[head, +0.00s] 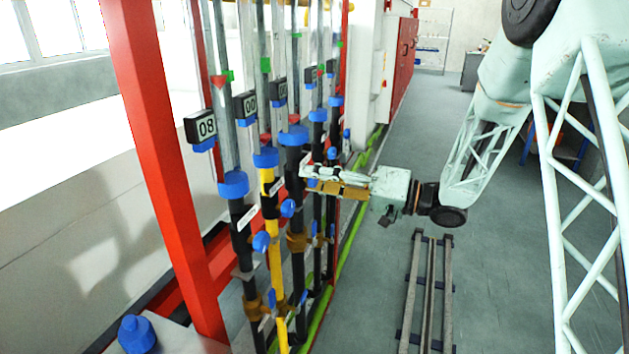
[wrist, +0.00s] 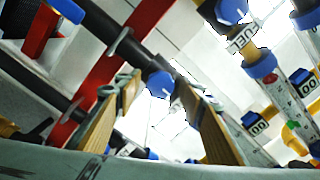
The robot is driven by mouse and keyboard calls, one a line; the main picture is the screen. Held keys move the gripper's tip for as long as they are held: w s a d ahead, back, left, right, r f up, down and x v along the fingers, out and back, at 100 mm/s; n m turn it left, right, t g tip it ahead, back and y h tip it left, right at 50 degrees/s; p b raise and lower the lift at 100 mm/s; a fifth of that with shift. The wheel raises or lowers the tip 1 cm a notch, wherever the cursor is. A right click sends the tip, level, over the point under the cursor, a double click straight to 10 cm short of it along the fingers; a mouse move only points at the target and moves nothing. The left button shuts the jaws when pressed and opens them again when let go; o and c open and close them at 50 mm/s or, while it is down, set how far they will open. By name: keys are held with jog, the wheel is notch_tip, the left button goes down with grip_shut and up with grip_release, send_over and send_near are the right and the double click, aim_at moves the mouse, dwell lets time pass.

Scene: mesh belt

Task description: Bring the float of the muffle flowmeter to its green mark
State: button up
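A row of upright flowmeters (head: 230,150) stands left of my gripper in the head view, with blue collars and small displays. The nearest display (head: 205,127) reads 08. Green marks (head: 265,65) and red markers (head: 265,138) show on the tubes. I cannot tell which one is the muffle flowmeter. My gripper (head: 306,178) is beside the pipes under the row. In the wrist view, my gripper (wrist: 158,82) is open, its two tan-padded fingers apart. A blue knob (wrist: 160,83) on a black pipe shows between the fingertips. I cannot tell whether they touch it.
A red post (head: 165,170) stands left of the row. Other blue valve knobs (head: 262,241) stick out from neighbouring pipes. A label reading FUEL (wrist: 243,37) shows in the wrist view. Rails (head: 428,290) run along the floor, with open floor to their right.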

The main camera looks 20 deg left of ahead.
jog(key=shift+c, duration=0.3)
jog(key=c, duration=0.8)
